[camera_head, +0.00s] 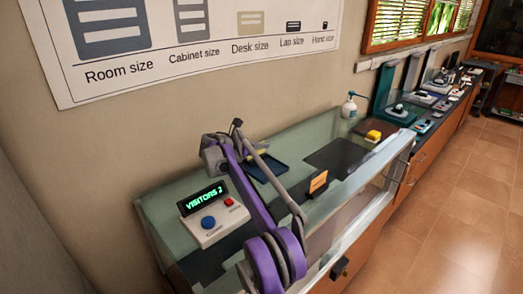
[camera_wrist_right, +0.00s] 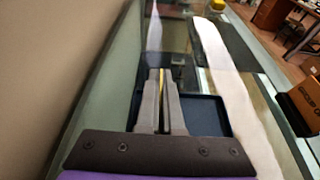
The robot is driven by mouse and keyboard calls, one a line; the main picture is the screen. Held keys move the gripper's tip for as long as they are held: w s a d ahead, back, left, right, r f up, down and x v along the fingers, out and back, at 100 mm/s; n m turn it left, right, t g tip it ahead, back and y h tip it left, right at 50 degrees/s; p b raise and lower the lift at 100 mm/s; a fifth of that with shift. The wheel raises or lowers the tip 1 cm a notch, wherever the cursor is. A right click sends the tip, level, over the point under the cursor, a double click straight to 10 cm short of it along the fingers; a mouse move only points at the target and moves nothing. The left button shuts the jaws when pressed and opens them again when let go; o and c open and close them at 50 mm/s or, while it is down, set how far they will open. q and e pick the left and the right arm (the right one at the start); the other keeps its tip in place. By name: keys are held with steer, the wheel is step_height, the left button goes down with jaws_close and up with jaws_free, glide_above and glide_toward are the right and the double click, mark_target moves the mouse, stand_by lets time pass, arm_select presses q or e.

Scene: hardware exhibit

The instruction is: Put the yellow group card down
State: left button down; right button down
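My right gripper (camera_wrist_right: 162,100) is shut on a thin yellow strip, the yellow group card (camera_wrist_right: 162,80) seen almost edge-on between the fingers. The fingers are over or in front of a dark blue tray (camera_wrist_right: 207,112); I cannot tell whether the card touches it. In the head view the tray (camera_head: 272,170) lies on the glass counter behind my purple and grey arm. The arm partly hides the right gripper (camera_head: 250,157) there, and the card is too small to make out clearly. My left gripper is not in view.
The glass counter (camera_head: 155,210) holds a visitor counter box (camera_head: 212,222) with blue and red buttons. An orange sign (camera_head: 318,181) stands right of the tray. A dark mat (camera_head: 337,157), a yellow block (camera_head: 373,135) and a pump bottle (camera_head: 349,106) are further right. A wall rises behind.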

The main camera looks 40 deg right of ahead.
steer(key=shift+f, duration=0.5)
steer(key=shift+s+r, duration=0.1)
steer(key=shift+s, duration=0.05)
steer(key=shift+f, duration=0.25)
steer(key=c, duration=1.1)
jaws_free()
steer(key=shift+r, duration=0.1)
steer(key=shift+a+r, duration=0.15)
steer(key=shift+r, duration=0.05)
steer(key=v, duration=1.1)
steer(key=shift+a+r+b, duration=0.15)
steer(key=shift+a+b, duration=0.15)
